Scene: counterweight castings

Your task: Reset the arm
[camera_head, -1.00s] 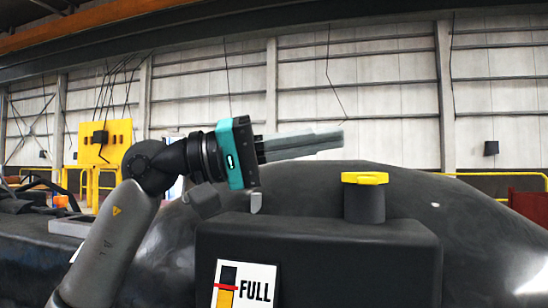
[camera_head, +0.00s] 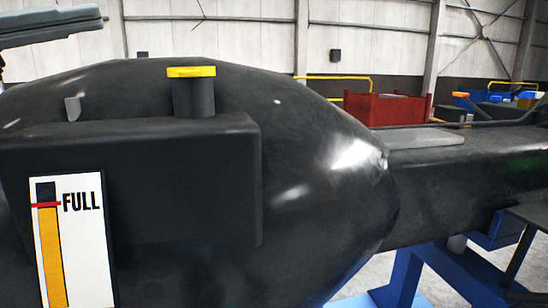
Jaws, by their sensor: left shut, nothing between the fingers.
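My left gripper (camera_head: 95,20) shows only by its long grey fingers at the top left corner of the head view. The fingers lie together, shut and empty, pointing right. The gripper's body and nearly all of my left arm are outside the picture. The fingers are above and left of a dark filler neck with a yellow cap (camera_head: 191,72), apart from it. My right gripper is not in view.
A large rounded black casting (camera_head: 330,180) with a box-shaped tank (camera_head: 180,190) fills the foreground. A gauge label (camera_head: 85,265) reads FULL. A blue stand (camera_head: 405,275) is at lower right. A red container (camera_head: 385,108) and yellow railing are behind.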

